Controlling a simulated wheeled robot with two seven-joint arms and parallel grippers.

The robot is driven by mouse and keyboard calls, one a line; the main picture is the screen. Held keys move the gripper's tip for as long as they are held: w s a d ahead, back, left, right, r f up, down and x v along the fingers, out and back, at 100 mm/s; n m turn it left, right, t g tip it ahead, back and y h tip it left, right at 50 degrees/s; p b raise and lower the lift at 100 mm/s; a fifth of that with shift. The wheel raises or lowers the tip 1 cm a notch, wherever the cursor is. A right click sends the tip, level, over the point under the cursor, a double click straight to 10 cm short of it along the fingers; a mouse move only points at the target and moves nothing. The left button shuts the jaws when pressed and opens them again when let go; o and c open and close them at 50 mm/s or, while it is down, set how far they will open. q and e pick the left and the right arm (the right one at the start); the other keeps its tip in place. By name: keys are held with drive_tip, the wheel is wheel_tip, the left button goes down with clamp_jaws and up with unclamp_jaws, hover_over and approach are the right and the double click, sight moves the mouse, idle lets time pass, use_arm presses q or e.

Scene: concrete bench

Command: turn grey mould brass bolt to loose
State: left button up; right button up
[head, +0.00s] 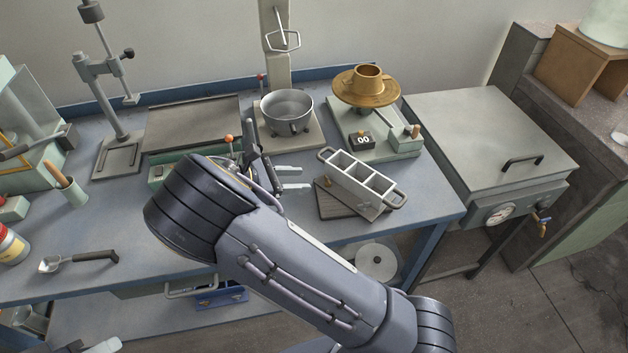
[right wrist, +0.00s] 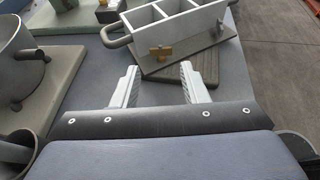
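The grey mould (head: 358,186) is a long box with open compartments and a loop handle at its end. It rests on a dark ribbed board (head: 334,209) near the bench's front right. Its brass bolt (head: 328,182) is on the side facing my right gripper, and shows as a T-shaped brass piece in the right wrist view (right wrist: 160,53). My right gripper (head: 300,179) is to the left of the mould. Its two pale fingers (right wrist: 159,70) are spread, with nothing between them, short of the bolt.
A grey pot (head: 286,108) on its stand is behind my right gripper. A scale (head: 378,140) with a brass bowl and plate stands behind the mould. The bench (head: 437,199) ends just right of the mould. A lidded grey chest (head: 490,125) stands beyond.

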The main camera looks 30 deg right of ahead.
sight(327, 180)
drive_tip(key=x, duration=0.6)
drive_tip(key=shift+d+f, duration=0.1)
drive_tip(key=shift+c, duration=0.3)
drive_tip(key=c, duration=0.6)
drive_tip(key=shift+s+r+n+t+p, duration=0.2)
drive_tip(key=shift+s+n+t+p, duration=0.15)
drive_tip(key=shift+n+t+p, duration=0.65)
drive_tip(key=shift+c, duration=0.2)
drive_tip(key=shift+s+f+n+t, duration=0.1)
drive_tip(key=shift+n+t, duration=0.4)
drive_tip(key=shift+t, duration=0.2)
drive_tip(key=shift+s+f+n+t+y+b, duration=0.15)
drive_tip(key=shift+n+t+y+b, duration=0.3)
drive_tip(key=shift+n+t, duration=0.75)
drive_tip(key=o, duration=0.7)
